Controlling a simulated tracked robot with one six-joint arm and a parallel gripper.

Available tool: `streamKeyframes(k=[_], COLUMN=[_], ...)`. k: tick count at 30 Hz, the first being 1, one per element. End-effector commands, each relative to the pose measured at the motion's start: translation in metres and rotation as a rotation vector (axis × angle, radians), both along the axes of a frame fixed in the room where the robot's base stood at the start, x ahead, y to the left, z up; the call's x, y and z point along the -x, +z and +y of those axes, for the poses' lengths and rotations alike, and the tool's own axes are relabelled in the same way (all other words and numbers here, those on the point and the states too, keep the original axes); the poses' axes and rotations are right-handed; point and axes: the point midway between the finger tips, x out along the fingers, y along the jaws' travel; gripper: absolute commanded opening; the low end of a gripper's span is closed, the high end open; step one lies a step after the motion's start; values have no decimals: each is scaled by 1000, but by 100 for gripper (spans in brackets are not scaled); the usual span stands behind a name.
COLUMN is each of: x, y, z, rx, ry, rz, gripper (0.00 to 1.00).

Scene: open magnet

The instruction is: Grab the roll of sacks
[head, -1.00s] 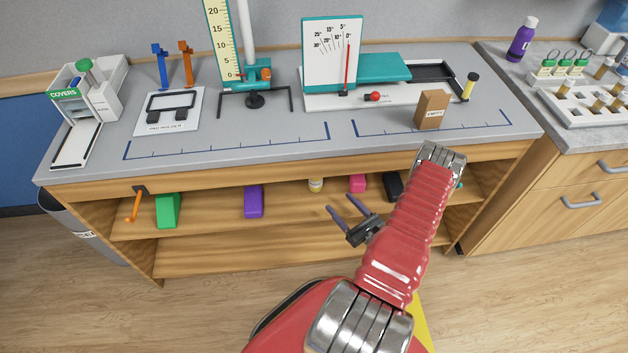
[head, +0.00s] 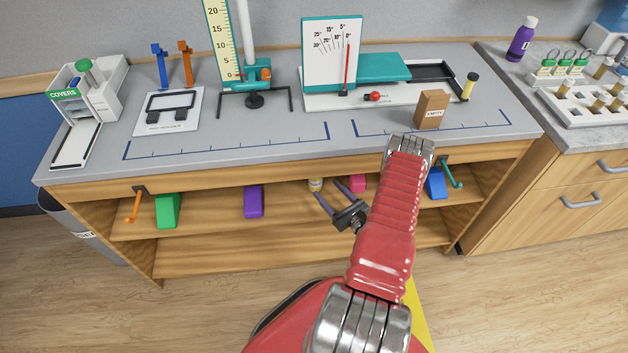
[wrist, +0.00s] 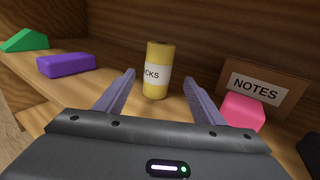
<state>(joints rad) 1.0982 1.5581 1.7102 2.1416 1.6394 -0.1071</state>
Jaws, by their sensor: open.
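The roll of sacks (wrist: 158,55) is a yellow cylinder with a white label reading "CKS" in the wrist view. It stands upright on the wooden shelf under the bench. In the head view the roll (head: 316,184) shows small, just beyond the fingertips. My gripper (head: 326,189) is open and empty, pointing into the shelf opening. In the wrist view the roll lies straight ahead, in line with the gap between the two fingers of my gripper (wrist: 159,80). The fingers do not appear to touch it. Its base is visible between them.
A pink block (wrist: 242,112) sits right of the right finger, before a cardboard piece marked NOTES (wrist: 262,87). A purple block (wrist: 66,64) and green block (wrist: 25,40) stand left. The bench top (head: 330,142) overhangs the shelf. A blue block (head: 435,184) is farther right.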

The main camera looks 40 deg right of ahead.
Motion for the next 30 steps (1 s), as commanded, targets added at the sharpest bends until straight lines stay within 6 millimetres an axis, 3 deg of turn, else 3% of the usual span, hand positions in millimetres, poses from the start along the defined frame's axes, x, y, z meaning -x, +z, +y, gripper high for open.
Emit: streamKeyframes(k=[4, 17, 30], x=[-13, -17, -64], y=[0, 1, 5], z=[-1, -1, -2], rx=[0, 0, 1], ry=[1, 1, 1], rz=[0, 0, 0], gripper=[63, 63, 63])
